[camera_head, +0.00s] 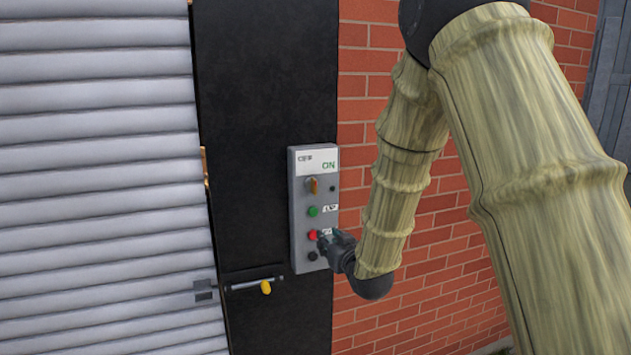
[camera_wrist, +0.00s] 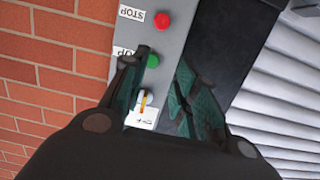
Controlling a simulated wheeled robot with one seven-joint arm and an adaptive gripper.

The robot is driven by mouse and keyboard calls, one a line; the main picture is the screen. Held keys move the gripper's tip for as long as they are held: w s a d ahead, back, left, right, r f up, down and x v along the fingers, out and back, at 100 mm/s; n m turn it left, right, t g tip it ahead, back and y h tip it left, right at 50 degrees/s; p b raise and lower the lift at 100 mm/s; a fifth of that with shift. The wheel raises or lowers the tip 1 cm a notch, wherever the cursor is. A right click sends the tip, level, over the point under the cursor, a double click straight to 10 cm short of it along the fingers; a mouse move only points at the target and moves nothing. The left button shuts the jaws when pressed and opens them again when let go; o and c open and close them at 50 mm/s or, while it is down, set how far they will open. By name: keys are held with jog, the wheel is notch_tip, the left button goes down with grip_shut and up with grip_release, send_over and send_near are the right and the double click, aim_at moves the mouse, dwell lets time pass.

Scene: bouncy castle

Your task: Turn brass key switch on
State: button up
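The brass key switch (camera_head: 313,185) sits on the upper part of a grey control box (camera_head: 301,225), below a white label reading OFF and ON. Its brass key also shows in the wrist view (camera_wrist: 146,100), upside down, between my two fingers and apart from them. My gripper (camera_head: 325,240) is in front of the lower part of the box, below the key switch, near the red button. In the wrist view my gripper (camera_wrist: 162,60) is open with nothing between its fingertips but the view of the box. The fingers partly hide the box face.
A green button (camera_head: 313,211), a red button (camera_head: 312,235) and a black knob (camera_head: 312,256) lie below the key switch. The box is on a black panel (camera_head: 265,90) between a grey slatted shutter (camera_head: 95,150) and a red brick wall (camera_head: 365,75). A yellow-handled latch (camera_head: 265,287) sits lower left.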

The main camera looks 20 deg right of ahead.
jog(key=t+p, duration=0.1)
jog(key=t, duration=0.1)
send_near(316, 188)
jog(key=w+p, duration=0.4)
jog(key=w, duration=0.4)
jog(key=shift+w+a+r+p, duration=0.1)
jog(key=shift+w+r+p, duration=0.05)
jog(key=shift+w+p, duration=0.25)
jog(key=shift+w, duration=0.8)
grip_shut()
